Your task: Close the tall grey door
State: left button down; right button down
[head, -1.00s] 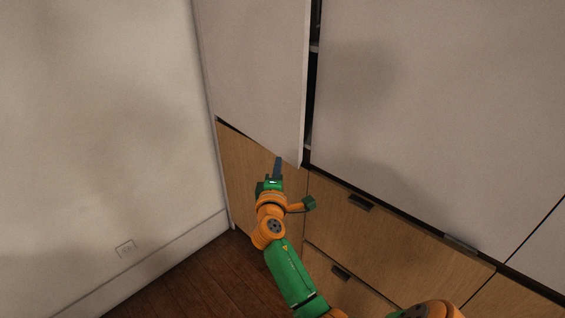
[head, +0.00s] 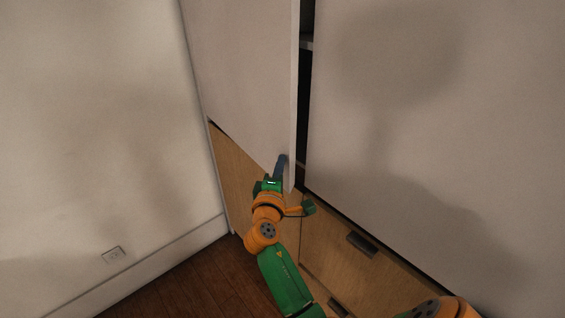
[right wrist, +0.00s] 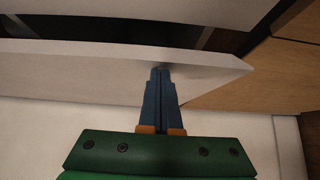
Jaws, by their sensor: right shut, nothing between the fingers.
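The tall grey door (head: 245,80) stands slightly ajar in the head view, with a dark gap along its right edge. My right gripper (head: 282,160) is shut and empty, its fingertips at the door's outer face near the lower right corner. In the right wrist view the shut blue fingers (right wrist: 161,72) reach the door's pale face (right wrist: 80,75), just below its edge. They appear to touch it. My left gripper is not in view.
A second tall grey panel (head: 440,100) is to the right of the gap. Wooden drawers with dark handles (head: 362,244) are below. Wooden floor (head: 215,285) shows at the bottom.

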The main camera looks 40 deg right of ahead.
jog(key=d+p, duration=0.1)
jog(key=d, duration=0.4)
dwell(0.4)
dwell(0.3)
